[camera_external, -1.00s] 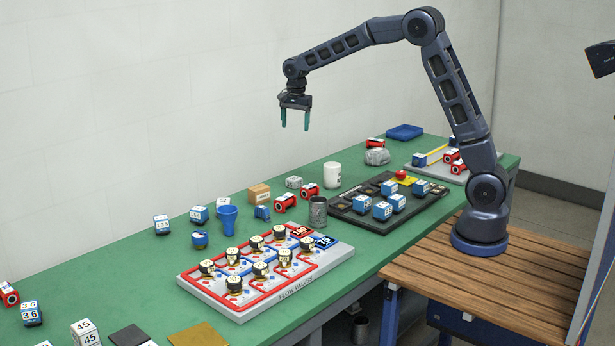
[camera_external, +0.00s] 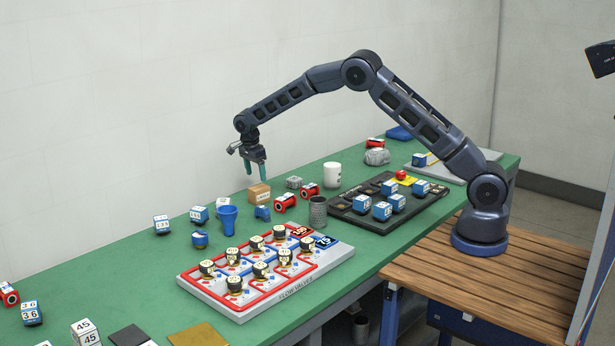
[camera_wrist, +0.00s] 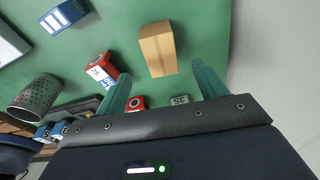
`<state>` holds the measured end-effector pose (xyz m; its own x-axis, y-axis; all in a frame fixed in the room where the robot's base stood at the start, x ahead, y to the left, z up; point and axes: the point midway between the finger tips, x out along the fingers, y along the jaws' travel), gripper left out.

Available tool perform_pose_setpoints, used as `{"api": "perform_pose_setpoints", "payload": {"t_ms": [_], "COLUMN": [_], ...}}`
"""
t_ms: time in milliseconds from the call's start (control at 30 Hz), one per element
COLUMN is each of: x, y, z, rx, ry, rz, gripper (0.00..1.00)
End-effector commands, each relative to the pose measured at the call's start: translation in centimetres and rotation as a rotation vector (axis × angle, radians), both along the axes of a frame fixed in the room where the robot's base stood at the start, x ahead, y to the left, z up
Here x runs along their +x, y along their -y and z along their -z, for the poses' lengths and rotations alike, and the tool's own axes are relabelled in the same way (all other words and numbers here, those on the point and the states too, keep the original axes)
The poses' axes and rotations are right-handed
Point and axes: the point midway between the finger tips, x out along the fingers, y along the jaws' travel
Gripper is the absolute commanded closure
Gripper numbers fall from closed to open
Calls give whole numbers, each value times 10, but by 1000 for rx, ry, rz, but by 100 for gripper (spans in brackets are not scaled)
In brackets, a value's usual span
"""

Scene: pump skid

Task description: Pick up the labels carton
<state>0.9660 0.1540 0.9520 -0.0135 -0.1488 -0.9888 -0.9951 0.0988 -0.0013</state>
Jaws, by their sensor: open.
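The labels carton (camera_external: 259,193) is a small tan cardboard box with a white label. It stands on the green table near the wall side, right of a blue cup. In the wrist view the carton (camera_wrist: 158,49) lies ahead of the fingers, between their lines, with brown tape along its top. My gripper (camera_external: 256,180) is open, its two teal fingers pointing down just above the carton in the external view. The wrist view shows the open gripper (camera_wrist: 161,84) with nothing between its fingertips. I cannot tell whether a finger touches the carton.
A grey mesh cup (camera_external: 318,212) and the flow valves board (camera_external: 187,277) are nearer the front. The wall rises behind.

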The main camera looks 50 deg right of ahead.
Motion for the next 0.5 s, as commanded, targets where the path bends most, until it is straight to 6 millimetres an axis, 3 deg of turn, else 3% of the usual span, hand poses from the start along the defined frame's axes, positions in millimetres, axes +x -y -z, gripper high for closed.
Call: {"api": "perform_pose_setpoints", "payload": {"t_ms": [233,500], "x": [-1,-1], "y": [7,9], "z": [35,53], "rx": [-2,0], "ry": [-4,-2], "rz": [0,-1], "gripper": [29,29]}}
